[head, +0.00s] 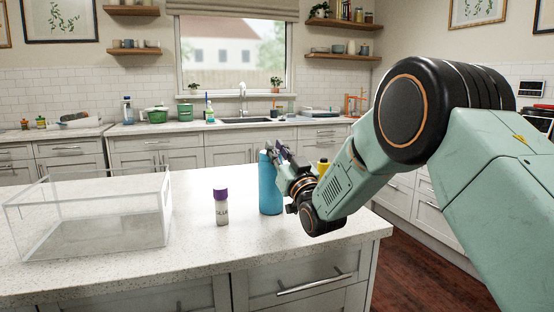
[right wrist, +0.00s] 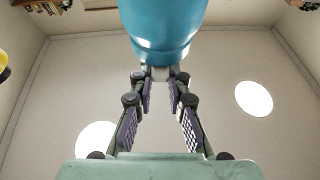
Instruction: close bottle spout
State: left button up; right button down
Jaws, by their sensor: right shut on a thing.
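A tall blue bottle (head: 270,192) stands upright on the speckled counter, near its right end. My right gripper (head: 280,152) reaches in from the right to the bottle's upper part and hides some of it. In the right wrist view the bottle (right wrist: 163,28) fills the top middle. There the fingertips (right wrist: 160,75) meet just below it, shut on a small pale part of the bottle. I cannot make out the spout's shape or whether it is open. My left gripper is not in view.
A small white bottle with a purple cap (head: 221,206) stands left of the blue bottle. A clear open bin (head: 120,226) sits at the counter's left. A yellow item (head: 323,165) is partly hidden behind my right arm.

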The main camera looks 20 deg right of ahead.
jog(key=shift+s+f, duration=0.1)
jog(key=shift+f, duration=0.05)
jog(key=c, duration=1.3)
grip_release()
jog(key=v, duration=0.7)
jog(key=shift+s+f, duration=0.1)
jog(key=shift+s, duration=0.05)
